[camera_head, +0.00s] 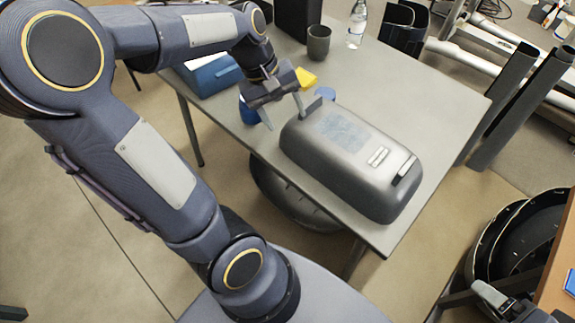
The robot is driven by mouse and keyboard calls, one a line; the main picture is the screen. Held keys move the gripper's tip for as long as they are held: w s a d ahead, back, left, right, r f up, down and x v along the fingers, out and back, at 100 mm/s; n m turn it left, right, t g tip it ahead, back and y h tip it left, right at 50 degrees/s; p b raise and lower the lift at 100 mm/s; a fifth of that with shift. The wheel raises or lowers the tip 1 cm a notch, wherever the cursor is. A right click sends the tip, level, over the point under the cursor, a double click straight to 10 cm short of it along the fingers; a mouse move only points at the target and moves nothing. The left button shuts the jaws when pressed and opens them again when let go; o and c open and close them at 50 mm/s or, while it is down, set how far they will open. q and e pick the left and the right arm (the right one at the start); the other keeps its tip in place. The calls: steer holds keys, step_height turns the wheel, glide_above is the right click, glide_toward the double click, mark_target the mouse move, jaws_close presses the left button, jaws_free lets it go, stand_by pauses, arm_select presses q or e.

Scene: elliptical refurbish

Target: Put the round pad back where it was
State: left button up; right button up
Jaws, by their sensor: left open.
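A round blue pad-like disc (325,92) shows at the far end of a grey domed machine (345,160), partly hidden by it. Another blue rounded object (248,111) stands on the grey table (440,110), partly hidden behind my left gripper; I cannot tell which of the two is the pad. My left gripper (284,120) is open, its fingers spread and pointing down just left of the machine's far end. Nothing shows held between the fingers.
A yellow block (306,78) lies behind the gripper. A dark cup (318,43) and a clear bottle (357,24) stand at the back. A blue box (212,75) is at the table's left edge. The table right of the machine is clear.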

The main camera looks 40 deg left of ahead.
arm_select(q)
steer(key=s+d+r+m+t, duration=0.1)
steer(key=s+d+m+t, duration=0.3)
steer(key=s+d+m, duration=0.5)
steer(key=shift+s+d+r, duration=0.3)
steer(key=shift+s+d, duration=0.3)
steer(key=shift+s, duration=0.65)
